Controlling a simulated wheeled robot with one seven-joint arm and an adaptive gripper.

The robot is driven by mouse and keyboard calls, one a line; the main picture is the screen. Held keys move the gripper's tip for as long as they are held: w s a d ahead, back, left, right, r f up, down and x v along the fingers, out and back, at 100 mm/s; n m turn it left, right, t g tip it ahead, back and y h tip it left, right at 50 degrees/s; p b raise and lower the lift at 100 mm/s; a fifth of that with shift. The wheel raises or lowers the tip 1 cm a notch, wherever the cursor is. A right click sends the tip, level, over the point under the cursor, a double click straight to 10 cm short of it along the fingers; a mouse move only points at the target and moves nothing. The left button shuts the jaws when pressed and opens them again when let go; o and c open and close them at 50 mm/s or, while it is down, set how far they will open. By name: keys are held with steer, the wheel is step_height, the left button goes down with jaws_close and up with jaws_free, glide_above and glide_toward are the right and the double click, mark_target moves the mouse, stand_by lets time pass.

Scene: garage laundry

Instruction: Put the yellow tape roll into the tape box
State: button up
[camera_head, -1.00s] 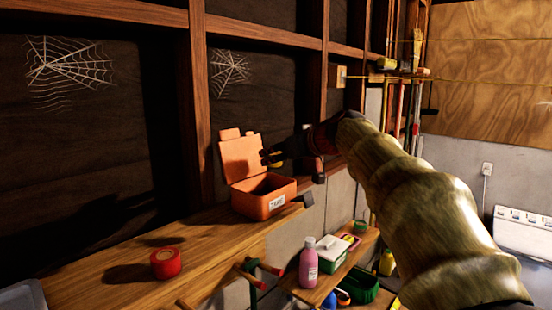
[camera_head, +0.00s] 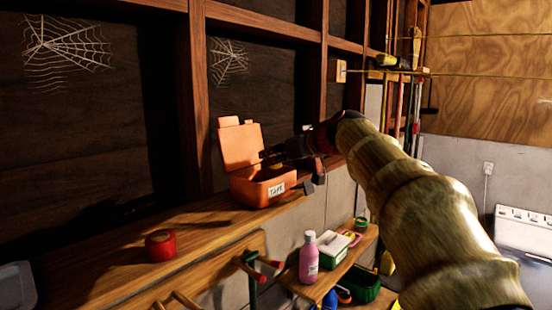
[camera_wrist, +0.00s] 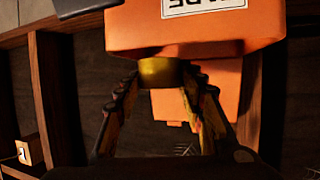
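The tape box (camera_head: 255,190) is an orange box with a "TAPE" label and its lid standing open, on the wooden ledge. It also shows upside down in the wrist view (camera_wrist: 190,35). My gripper (camera_head: 270,160) is over the box opening from the right. In the wrist view, my gripper's fingers (camera_wrist: 160,85) close on both sides of the yellow tape roll (camera_wrist: 160,72). The roll shows at the box's front rim, which seems to cover part of it. How deep it sits is unclear. I cannot make out the roll in the head view.
A red roll (camera_head: 160,245) stands on the ledge (camera_head: 205,225) at the left. A pink bottle (camera_head: 309,258) and a green-and-white box (camera_head: 334,248) are on a lower shelf. The open lid (camera_head: 240,146) stands behind the box.

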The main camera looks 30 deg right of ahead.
steer(key=o, duration=0.5)
steer(key=v, duration=1.2)
